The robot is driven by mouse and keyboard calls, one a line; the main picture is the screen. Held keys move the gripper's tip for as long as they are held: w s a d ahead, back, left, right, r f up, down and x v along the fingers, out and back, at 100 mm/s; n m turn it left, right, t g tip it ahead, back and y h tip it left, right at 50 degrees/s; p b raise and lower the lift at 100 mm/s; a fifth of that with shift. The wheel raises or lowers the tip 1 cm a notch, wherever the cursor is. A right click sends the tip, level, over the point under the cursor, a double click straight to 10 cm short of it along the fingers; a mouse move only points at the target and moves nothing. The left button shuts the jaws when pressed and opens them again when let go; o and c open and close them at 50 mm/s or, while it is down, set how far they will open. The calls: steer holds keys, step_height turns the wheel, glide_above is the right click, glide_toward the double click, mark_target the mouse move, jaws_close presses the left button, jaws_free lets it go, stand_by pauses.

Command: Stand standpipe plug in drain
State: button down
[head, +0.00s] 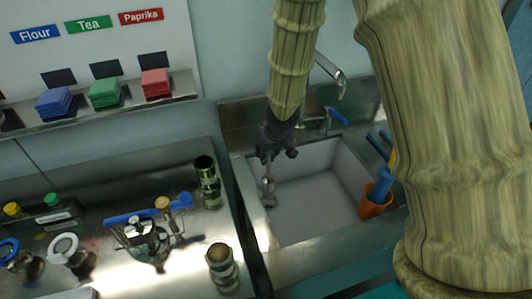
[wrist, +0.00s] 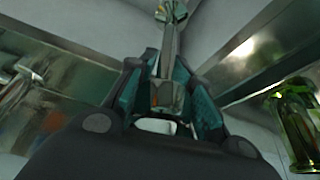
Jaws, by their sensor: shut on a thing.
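The standpipe plug (head: 268,189) is a slim grey metal piece hanging below my gripper (head: 270,160) at the left side of the sink (head: 308,210). My gripper is shut on it. In the wrist view the plug (wrist: 168,55) runs away from between the fingers of my gripper (wrist: 165,82) to a wider end at the top of the picture. The plug's lower end is close to the sink floor near the left wall; I cannot tell whether it touches. The drain cannot be made out.
An orange cup (head: 374,204) with blue-handled tools stands at the sink's right side. A faucet (head: 330,75) with a blue lever is behind. Metal cylinders (head: 208,182) and valve fittings (head: 145,235) stand on the left counter. The middle of the sink is clear.

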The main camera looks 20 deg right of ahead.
steer(key=shift+f+b, duration=1.1)
steer(key=shift+f, duration=1.1)
stand_by(3.1)
steer(key=c, duration=1.2)
jaws_free()
steer(key=shift+r, duration=0.1)
steer(key=shift+v, duration=5.95)
